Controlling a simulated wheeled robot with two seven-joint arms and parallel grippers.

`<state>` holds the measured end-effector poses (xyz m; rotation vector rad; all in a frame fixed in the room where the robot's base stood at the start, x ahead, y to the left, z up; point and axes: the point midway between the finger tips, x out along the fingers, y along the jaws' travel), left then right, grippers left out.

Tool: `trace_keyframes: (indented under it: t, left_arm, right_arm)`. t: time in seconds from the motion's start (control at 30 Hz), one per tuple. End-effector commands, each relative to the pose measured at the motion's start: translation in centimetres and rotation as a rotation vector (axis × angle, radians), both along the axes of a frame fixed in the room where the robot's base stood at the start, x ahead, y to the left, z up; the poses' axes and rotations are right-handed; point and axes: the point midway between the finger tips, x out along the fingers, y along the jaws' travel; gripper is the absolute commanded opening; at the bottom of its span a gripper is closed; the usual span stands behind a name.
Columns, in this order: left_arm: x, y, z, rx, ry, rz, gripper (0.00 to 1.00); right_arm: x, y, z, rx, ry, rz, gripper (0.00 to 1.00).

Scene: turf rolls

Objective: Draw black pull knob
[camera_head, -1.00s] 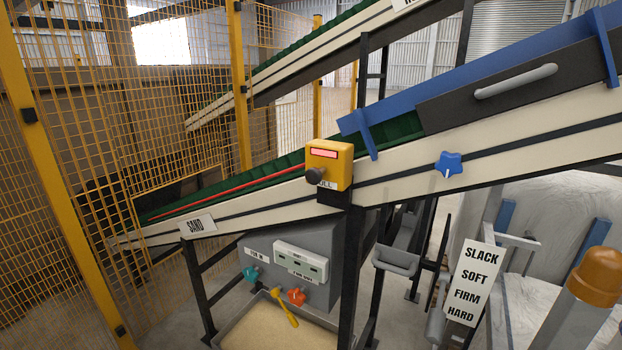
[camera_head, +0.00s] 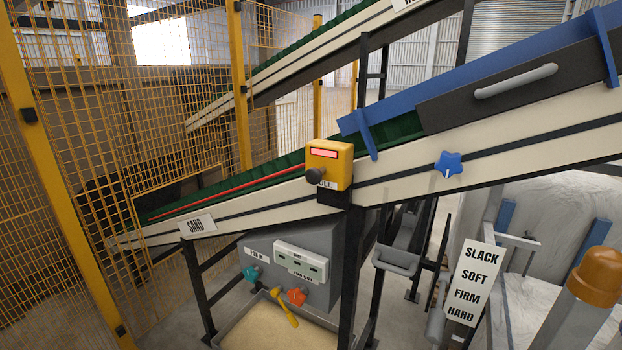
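The black pull knob (camera_head: 315,175) sticks out of the lower front of a yellow box (camera_head: 334,158). The box has a pink-red panel on its upper front and a label under the knob, partly hidden, ending in "LL". The box is mounted on the side of the cream conveyor frame. A red cord (camera_head: 230,191) runs from near the box down to the left along the belt. Neither of my grippers is in view, and nothing touches the knob.
A blue star knob (camera_head: 448,164) sits on the conveyor frame to the right. Below are a grey box with teal (camera_head: 251,274) and orange (camera_head: 297,297) knobs and a sand tray (camera_head: 262,329). Yellow mesh fencing (camera_head: 150,120) stands left. An orange-capped post (camera_head: 596,277) stands lower right.

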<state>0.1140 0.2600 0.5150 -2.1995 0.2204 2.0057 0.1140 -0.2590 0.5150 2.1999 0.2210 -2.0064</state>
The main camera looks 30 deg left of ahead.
Motion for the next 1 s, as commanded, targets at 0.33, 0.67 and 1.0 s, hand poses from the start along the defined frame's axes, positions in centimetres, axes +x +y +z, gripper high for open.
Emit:
trace_keyframes:
  t: [0.33, 0.67, 1.0]
  left_arm:
    - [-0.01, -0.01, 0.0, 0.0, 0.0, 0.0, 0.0]
    - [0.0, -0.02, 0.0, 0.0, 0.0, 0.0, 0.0]
    - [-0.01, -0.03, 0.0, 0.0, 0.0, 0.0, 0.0]
  right_arm:
    - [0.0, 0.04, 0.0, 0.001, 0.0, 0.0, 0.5]
    - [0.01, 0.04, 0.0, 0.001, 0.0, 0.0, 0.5]
    - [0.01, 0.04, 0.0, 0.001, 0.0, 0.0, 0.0]
